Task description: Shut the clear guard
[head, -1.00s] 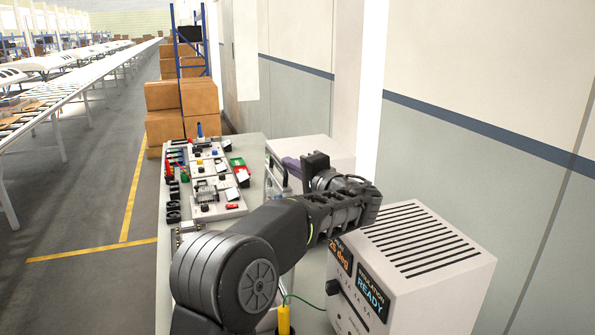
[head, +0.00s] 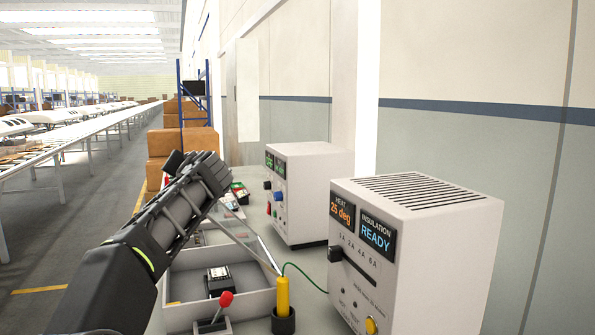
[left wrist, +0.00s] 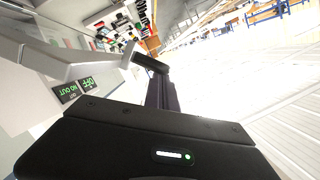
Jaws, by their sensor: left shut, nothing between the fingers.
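The open-topped grey box (head: 180,285) stands on the bench in the lower middle of the head view, with a small dark device (head: 219,281) inside. A thin slanted bar (head: 245,240) runs above its right side; it may be an edge of the clear guard, whose pane I cannot make out. My left arm comes in from the left across the box's far left side, its gripper (head: 198,175) raised beyond the box. In the left wrist view the gripper (left wrist: 156,75) is shut and empty, close to a pale grey bar (left wrist: 75,62); contact cannot be told. My right gripper is not in view.
A heat and insulation tester (head: 420,240) stands at the right, with a second instrument (head: 305,195) behind it. A yellow-handled tool (head: 283,298) in a dark holder and a red-knobbed lever (head: 225,299) stand in front. Boxes (head: 180,142) are stacked behind.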

